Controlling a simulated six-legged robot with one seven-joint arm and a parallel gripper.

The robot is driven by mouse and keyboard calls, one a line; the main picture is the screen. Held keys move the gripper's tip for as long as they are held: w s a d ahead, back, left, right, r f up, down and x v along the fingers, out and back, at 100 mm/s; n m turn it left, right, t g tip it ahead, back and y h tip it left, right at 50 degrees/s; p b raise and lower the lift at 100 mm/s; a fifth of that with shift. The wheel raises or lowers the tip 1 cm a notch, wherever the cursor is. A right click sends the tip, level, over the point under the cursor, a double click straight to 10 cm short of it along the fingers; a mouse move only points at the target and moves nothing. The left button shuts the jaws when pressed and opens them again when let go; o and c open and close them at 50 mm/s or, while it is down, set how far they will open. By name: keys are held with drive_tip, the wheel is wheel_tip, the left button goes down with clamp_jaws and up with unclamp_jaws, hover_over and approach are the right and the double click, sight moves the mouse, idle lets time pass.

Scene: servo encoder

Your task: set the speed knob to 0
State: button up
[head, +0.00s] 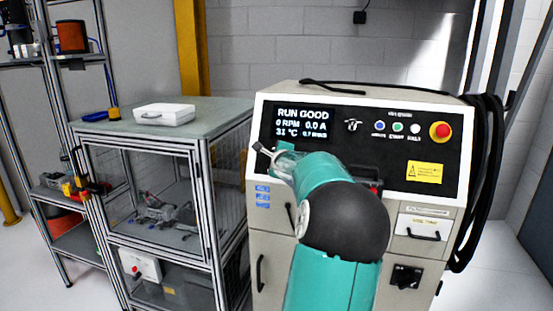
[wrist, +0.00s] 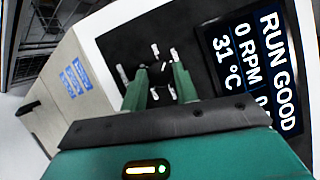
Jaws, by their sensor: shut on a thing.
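The speed knob (wrist: 160,76) is a dark knob on the black panel, ringed by short white marks, in the wrist view. My gripper (wrist: 159,80) has its two teal fingers on either side of the knob and is shut on it. In the head view my arm and gripper (head: 273,158) cover the knob, below the display. The display (head: 303,122) reads RUN GOOD, 0 RPM, 0.0 A and 31 °C; part of it also shows in the wrist view (wrist: 250,62).
A red emergency stop (head: 440,130), small round buttons (head: 397,127) and a yellow warning label (head: 425,172) are on the panel at right. Black cables (head: 486,150) hang at the cabinet's right side. A framed bench (head: 150,125) with a white case (head: 164,114) stands left.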

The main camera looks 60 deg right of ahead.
drive_tip(key=shift+w+d+r+n+g+y, duration=0.15)
drive_tip(key=shift+n+g+y, duration=0.7)
drive_tip(key=shift+n, duration=1.75)
drive_tip(key=shift+w+a+r+n+g+y, duration=0.15)
drive_tip(key=shift+n+g+y, duration=0.65)
drive_tip(key=shift+n, duration=1.8)
drive_tip(key=shift+d+r+n+g+y, duration=0.2)
drive_tip(key=shift+n+g+y, duration=0.6)
drive_tip(key=shift+n, duration=1.8)
drive_tip(key=shift+g+h, duration=0.25)
drive_tip(key=o, duration=1)
drive_tip(key=shift+c, duration=0.2)
drive_tip(key=shift+a, duration=0.1)
drive_tip(key=v, duration=1.3)
drive_tip(key=shift+a+r, duration=0.15)
drive_tip(key=shift+r, duration=0.2)
